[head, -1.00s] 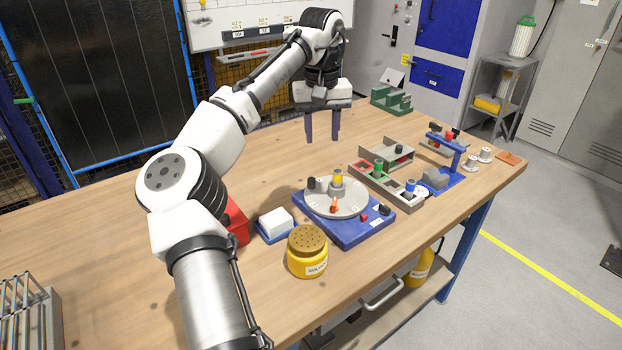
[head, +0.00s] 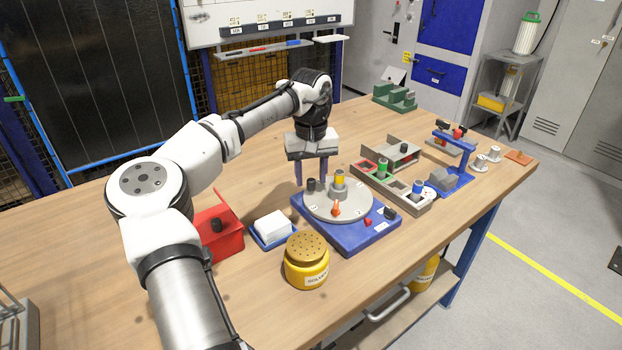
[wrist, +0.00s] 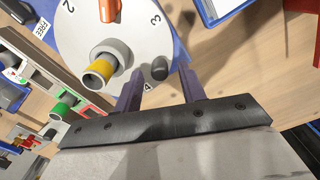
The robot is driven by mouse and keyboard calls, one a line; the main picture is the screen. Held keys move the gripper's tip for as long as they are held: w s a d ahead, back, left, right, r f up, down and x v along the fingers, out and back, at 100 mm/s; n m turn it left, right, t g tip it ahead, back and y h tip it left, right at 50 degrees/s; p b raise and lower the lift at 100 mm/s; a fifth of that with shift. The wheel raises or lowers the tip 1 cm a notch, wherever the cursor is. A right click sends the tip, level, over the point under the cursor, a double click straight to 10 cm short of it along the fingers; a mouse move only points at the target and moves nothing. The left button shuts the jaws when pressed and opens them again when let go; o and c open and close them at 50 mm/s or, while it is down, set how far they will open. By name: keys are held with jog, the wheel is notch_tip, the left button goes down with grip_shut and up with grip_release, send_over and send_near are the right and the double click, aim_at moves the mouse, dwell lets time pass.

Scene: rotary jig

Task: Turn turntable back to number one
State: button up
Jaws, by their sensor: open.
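The turntable (head: 352,207) is a round grey disc on a blue base (head: 345,238). It carries a grey holder with a yellow-topped part (head: 339,181), a black knob (head: 311,185) and an orange pointer (head: 336,208). In the wrist view the disc (wrist: 135,40) shows the numbers 2, 3 and 4, with the black knob (wrist: 160,68) near the 4. I cannot see a 1. My gripper (head: 311,180) is open and points down at the disc's far edge.
A yellow jar (head: 307,262) and a white block on a blue tray (head: 274,231) stand near the base. A red box (head: 221,237) is at left. A grey tray with coloured parts (head: 410,197) and a blue stand (head: 455,165) lie at right.

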jog(key=shift+f, duration=1.05)
grip_shut()
